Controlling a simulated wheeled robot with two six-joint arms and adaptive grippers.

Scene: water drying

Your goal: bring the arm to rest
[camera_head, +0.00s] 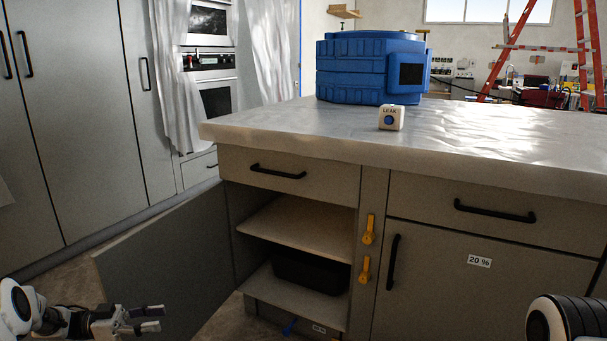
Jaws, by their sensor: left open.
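My left gripper (150,319) is at the lower left of the head view, in front of the open cabinet door. Its two fingers are apart and nothing shows between them. It touches nothing that I can see. My right arm (562,318) shows only as a white and black link at the lower right corner. Its gripper is out of view.
An open cabinet door (165,262) swings out near my left gripper. The island cabinet holds a black bin (311,272) and has two yellow handles (369,229) beside the opening. A blue machine (367,66) and a white leak sensor (391,118) stand on the plastic-covered countertop (480,140).

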